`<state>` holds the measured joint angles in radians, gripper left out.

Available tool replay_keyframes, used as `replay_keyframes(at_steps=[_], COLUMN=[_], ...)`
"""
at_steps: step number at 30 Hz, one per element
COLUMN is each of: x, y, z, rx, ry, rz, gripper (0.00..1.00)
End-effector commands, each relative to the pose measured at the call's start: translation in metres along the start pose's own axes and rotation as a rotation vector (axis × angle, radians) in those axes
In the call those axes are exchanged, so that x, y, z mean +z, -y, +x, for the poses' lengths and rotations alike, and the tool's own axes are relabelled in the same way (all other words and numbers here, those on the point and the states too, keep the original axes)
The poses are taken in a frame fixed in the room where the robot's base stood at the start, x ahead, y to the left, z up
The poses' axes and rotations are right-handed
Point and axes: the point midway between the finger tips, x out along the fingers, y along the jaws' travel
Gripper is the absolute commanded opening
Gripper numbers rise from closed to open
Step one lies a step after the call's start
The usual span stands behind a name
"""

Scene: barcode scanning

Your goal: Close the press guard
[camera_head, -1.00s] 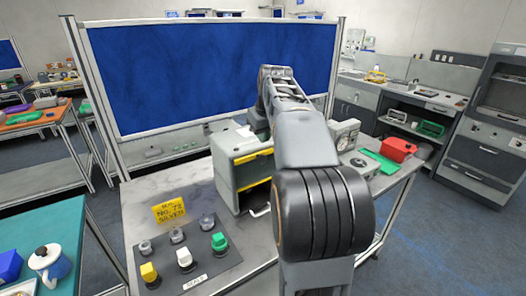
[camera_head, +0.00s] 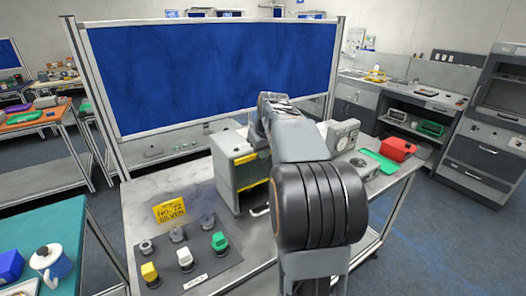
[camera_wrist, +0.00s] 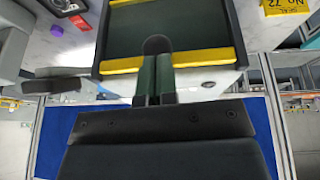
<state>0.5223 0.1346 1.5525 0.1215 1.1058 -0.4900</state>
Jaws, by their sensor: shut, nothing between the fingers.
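The press (camera_head: 228,172) is a grey-green box on the grey bench, with yellow strips on its front side. My arm covers its right part in the head view. In the wrist view, its dark panel (camera_wrist: 200,28) fills the top middle, edged by a yellow strip (camera_wrist: 208,58). I cannot tell how far the guard is open. My gripper (camera_wrist: 157,48) is shut and empty, its fingers overlapping the yellow strip in that view. Whether they touch it is unclear. In the head view my gripper is hidden behind my arm.
A button panel (camera_head: 207,262) with yellow, white and green buttons and a yellow sign (camera_head: 169,211) stand left of the press. A grey gauge device (camera_head: 343,134), green tray (camera_head: 378,160) and red case (camera_head: 397,148) are to the right. A blue board (camera_head: 215,75) rises behind.

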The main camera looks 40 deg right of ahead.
Motion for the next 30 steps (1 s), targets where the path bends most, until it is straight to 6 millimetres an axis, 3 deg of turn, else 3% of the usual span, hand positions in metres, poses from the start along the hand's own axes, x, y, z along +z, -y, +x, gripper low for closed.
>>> replay_keyframes(at_steps=[5, 17, 30], x=[0.005, 0.038, 0.041], y=[0.001, 0.006, 0.006], z=[0.014, 0.099, 0.104], rx=[0.000, -0.001, -0.004], ry=[0.001, 0.001, 0.010], rz=[0.000, 0.000, 0.001], gripper=[0.00, 0.00, 0.00])
